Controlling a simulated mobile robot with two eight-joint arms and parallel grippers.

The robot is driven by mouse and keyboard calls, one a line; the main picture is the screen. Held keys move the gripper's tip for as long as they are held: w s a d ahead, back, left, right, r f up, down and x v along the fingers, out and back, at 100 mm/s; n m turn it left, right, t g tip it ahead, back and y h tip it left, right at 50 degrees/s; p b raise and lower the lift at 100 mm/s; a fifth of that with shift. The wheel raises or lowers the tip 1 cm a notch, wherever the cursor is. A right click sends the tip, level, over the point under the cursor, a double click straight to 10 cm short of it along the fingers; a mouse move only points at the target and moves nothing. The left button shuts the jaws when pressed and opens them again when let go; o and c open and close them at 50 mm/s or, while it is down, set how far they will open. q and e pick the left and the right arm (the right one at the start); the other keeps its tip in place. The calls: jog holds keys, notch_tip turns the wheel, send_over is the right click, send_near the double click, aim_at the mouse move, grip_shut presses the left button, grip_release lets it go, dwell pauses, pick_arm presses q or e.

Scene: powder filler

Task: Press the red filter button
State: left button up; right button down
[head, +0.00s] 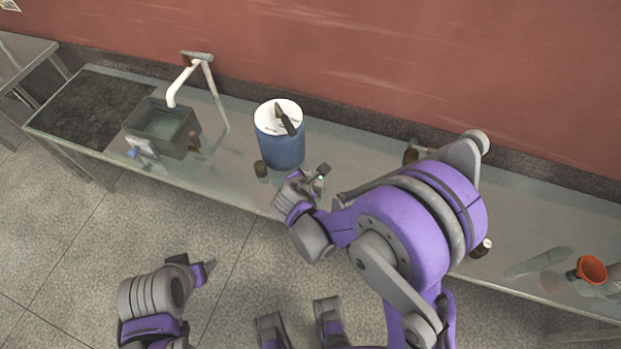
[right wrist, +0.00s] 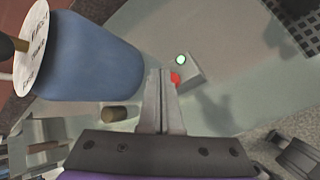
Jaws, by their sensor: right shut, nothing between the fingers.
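The red button (right wrist: 175,78) sits on a small grey box (right wrist: 190,76) beside a lit green button (right wrist: 181,59) in the right wrist view. My right gripper (right wrist: 163,74) is shut and empty, its fingertips just left of the red button and partly overlapping it; I cannot tell whether they touch it. In the head view my right gripper (head: 312,186) is by the table's front edge and hides most of the box, with the red button not visible there. My left gripper (head: 202,269) is low over the floor, its jaw opening unclear.
A blue drum (head: 281,148) with a white lid and a dark-handled tool (head: 285,119) on top stands left of the box. A small brown cylinder (head: 260,168) stands in front of it.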

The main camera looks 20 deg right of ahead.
notch_tip(320, 180, up, 6)
jog(key=p, duration=0.3)
jog(key=shift+f, duration=0.1)
dwell(0.3)
